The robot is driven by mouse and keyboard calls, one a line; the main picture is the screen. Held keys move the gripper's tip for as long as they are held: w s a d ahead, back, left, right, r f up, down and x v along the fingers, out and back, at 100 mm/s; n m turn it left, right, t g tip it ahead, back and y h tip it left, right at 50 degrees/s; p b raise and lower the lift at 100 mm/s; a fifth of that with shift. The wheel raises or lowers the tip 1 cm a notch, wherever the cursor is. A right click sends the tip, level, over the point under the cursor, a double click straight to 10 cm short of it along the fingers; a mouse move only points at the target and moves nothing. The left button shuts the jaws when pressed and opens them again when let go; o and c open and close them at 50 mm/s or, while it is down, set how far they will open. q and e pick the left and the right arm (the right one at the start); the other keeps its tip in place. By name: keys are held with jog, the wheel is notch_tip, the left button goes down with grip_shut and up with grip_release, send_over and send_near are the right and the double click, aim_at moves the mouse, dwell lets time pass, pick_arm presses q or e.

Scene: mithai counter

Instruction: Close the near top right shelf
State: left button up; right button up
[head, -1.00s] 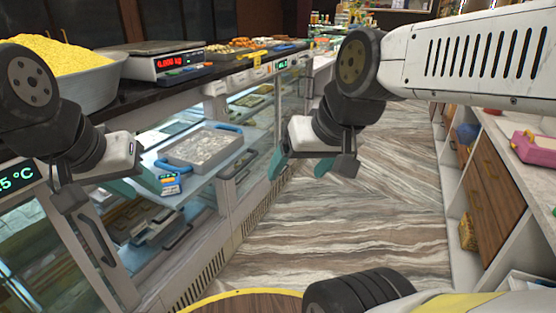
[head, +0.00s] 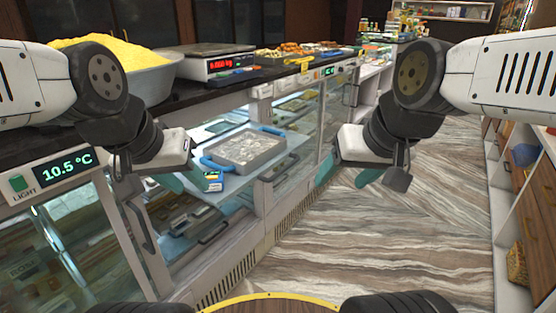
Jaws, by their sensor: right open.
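A pale upper shelf (head: 228,194) is pulled out of the glass counter. It carries a grey tray (head: 250,165) with blue handles, holding pale sweets, and a small blue-and-white price card (head: 213,181) at its near left corner. Further along, a glass-fronted section (head: 335,100) of the counter stands upright. My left gripper (head: 178,180), with teal fingers, is in front of the shelf's near left part; its finger gap is unclear. My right gripper (head: 346,175) is open and empty over the aisle, right of the tray. Contact between either gripper and the shelf is not visible.
A yellow-filled metal bowl (head: 150,82) and a scale (head: 212,65) stand on the dark countertop. Lower trays (head: 180,215) show behind the glass. The marbled floor aisle (head: 400,235) is clear. Wooden drawers (head: 530,185) line the right side.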

jog(key=shift+m+h, duration=0.4)
jog(key=shift+m, duration=0.5)
jog(key=w, duration=0.7)
jog(key=shift+w+d+r, duration=0.1)
jog(key=shift+w+d, duration=0.05)
jog(key=shift+w, duration=0.1)
jog(key=c, duration=1.1)
jog(key=shift+m+h, duration=0.3)
jog(key=shift+m, duration=0.6)
jog(key=w, duration=0.5)
jog(key=w+a+f, duration=0.1)
jog(key=w, duration=0.2)
grip_shut()
jog(key=m+t, duration=0.1)
jog(key=m, duration=0.2)
send_near(286, 158)
jog(key=shift+y, duration=0.4)
jog(key=f, duration=0.3)
jog(key=w+a+f, duration=0.1)
jog(key=f, duration=0.1)
jog(key=shift+w+f, duration=0.15)
jog(key=shift+f, duration=0.1)
jog(key=shift+a, duration=0.1)
